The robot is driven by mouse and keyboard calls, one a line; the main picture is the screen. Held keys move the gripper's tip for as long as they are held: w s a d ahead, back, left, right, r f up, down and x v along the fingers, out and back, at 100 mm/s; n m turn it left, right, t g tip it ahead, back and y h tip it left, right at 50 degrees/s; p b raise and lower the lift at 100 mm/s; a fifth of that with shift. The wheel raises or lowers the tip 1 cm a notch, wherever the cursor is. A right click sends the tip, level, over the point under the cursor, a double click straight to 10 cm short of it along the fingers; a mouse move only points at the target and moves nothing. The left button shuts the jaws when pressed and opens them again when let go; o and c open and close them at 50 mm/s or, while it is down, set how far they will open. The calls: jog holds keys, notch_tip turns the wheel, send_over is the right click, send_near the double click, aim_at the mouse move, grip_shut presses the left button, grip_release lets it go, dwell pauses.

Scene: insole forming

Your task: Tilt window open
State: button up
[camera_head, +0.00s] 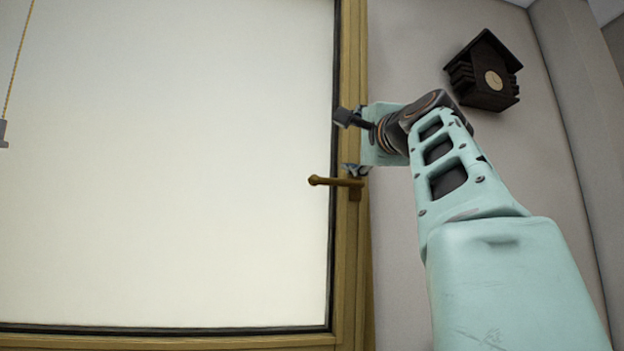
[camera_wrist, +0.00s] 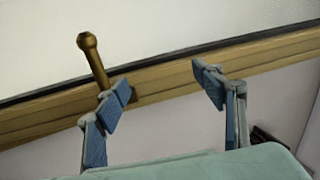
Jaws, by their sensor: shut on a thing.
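A large pale window pane (camera_head: 165,165) fills the left of the head view, set in a wooden frame (camera_head: 352,75). The brown window handle (camera_head: 335,182) points left from the right side of the frame, and its knobbed lever also shows in the wrist view (camera_wrist: 94,62). My gripper (camera_head: 345,143) is at the frame just above the handle. In the wrist view my gripper (camera_wrist: 168,80) has its two blue finger pads wide apart, with nothing seen between them. The left finger overlaps the handle's base; I cannot tell whether they touch.
A dark cuckoo clock (camera_head: 485,72) hangs on the grey wall (camera_head: 520,150) to the right of my arm. A cord with a grey weight (camera_head: 3,133) hangs at the far left of the window. The wall between the window frame and the clock is otherwise bare.

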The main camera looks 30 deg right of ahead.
jog(key=shift+s+a+f, duration=0.1)
jog(key=shift+s+a, duration=0.35)
jog(key=shift+s, duration=0.4)
jog(key=c, duration=0.4)
jog(key=shift+v, duration=1.1)
jog(key=shift+c, duration=0.2)
jog(key=shift+w+a+f, duration=0.1)
jog(key=shift+w, duration=0.05)
